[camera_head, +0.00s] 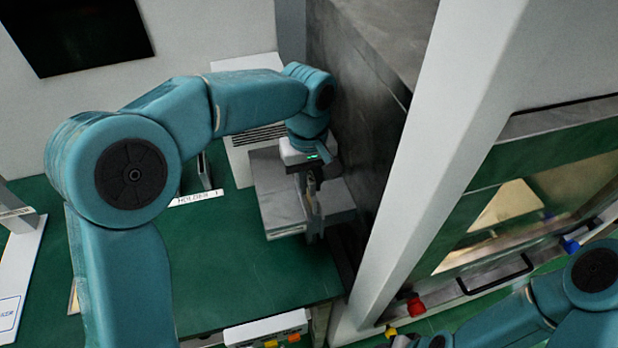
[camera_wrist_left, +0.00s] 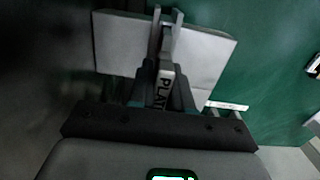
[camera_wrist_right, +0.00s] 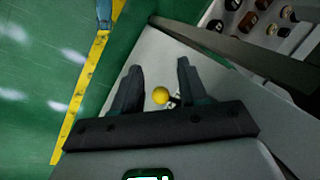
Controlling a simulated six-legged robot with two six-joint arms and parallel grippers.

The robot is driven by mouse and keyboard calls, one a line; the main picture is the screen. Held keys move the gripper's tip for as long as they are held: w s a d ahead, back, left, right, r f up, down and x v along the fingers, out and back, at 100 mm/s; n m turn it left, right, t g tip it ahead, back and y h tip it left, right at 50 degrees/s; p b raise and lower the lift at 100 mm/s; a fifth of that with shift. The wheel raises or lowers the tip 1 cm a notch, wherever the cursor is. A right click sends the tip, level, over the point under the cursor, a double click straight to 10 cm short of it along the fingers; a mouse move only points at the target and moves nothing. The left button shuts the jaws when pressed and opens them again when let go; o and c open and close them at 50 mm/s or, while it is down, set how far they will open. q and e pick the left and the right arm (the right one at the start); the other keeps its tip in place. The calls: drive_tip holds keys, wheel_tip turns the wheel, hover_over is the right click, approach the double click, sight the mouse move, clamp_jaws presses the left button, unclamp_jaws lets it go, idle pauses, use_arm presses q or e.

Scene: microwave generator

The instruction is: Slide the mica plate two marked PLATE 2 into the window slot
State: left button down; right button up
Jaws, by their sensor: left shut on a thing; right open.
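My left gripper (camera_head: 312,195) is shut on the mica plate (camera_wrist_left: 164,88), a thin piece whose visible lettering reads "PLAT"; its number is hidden. In the left wrist view the fingers (camera_wrist_left: 164,45) stand over a grey metal block (camera_wrist_left: 205,60), with the plate between them. The head view shows the gripper at the front of this block (camera_head: 280,205), beside the dark cabinet wall. I cannot make out the window slot or tell whether the plate is in it.
A label reading "HOLDER 1" (camera_head: 195,198) lies on the green bench (camera_head: 200,270) left of the block. The dark cabinet (camera_head: 365,110) and white post (camera_head: 435,150) bound the right. A button box (camera_head: 265,330) sits at the bench front. Open bench lies left.

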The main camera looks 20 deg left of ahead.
use_arm(q)
drive_tip(key=shift+f+b, duration=0.6)
drive_tip(key=shift+f, duration=0.3)
drive_tip(key=c, duration=1)
unclamp_jaws()
drive_tip(key=shift+o, duration=0.2)
drive_tip(key=shift+r, duration=0.15)
wheel_tip(320, 180, up, 16)
drive_tip(key=p, duration=0.1)
drive_tip(key=shift+w+a+p, duration=0.25)
drive_tip(key=shift+w+p, duration=0.05)
drive_tip(key=shift+p, duration=0.05)
drive_tip(key=shift+s, duration=0.1)
